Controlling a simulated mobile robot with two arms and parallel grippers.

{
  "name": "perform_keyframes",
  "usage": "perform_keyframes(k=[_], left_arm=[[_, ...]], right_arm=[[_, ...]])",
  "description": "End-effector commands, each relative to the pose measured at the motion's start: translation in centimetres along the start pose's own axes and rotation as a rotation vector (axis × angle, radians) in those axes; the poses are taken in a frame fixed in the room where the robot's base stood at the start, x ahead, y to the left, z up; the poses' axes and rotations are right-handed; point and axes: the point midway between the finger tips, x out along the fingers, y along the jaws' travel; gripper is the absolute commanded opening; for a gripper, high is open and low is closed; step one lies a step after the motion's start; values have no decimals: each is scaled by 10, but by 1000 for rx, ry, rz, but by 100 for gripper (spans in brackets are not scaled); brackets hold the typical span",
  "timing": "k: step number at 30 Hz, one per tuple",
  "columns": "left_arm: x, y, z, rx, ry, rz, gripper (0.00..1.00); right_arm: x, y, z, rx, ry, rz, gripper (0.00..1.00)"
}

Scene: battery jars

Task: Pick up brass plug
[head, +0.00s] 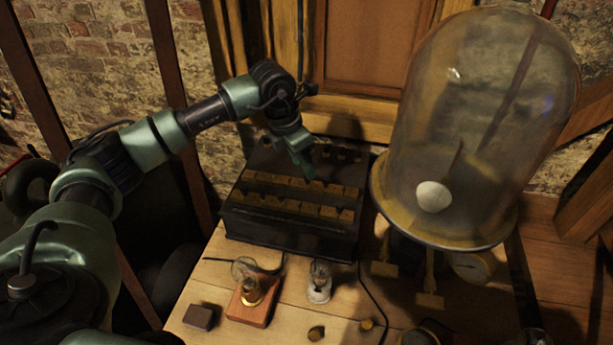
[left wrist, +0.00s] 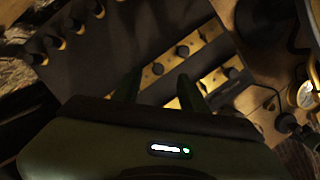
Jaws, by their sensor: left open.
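A dark box (head: 290,240) stands at the back of the table, with two rows of brass blocks (head: 288,206) on top. In the left wrist view, dark round knobs sit along brass bars (left wrist: 152,72), and more brass-based knobs line the upper left edge. Two small brass-coloured pieces, perhaps plugs, are at the table front: one on the left (head: 316,333) and one on the right (head: 366,324). My left gripper (head: 302,160) is above the back of the box, its fingers (left wrist: 158,88) apart with nothing seen between them. My right gripper is not in view.
A large glass bell jar (head: 480,120) on a brass base stands right of the box. In front are a bulb on a wooden block (head: 247,304), a small glass piece on a white base (head: 319,283), and a dark block (head: 202,317). A cable runs beside the box.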

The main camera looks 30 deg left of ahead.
Motion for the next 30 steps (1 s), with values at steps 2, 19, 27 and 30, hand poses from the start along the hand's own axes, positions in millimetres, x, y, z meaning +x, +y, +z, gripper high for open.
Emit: perform_keyframes(k=[2,19,27,30], left_arm=[[9,-1,2,-2,6,-3,43],[45,0,3,-1,1,-1,26],[44,0,3,-1,1,0,0],[44,0,3,-1,1,0,0]], right_arm=[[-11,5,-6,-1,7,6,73],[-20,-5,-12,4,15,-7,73],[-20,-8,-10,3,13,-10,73],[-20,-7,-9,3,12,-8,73]])
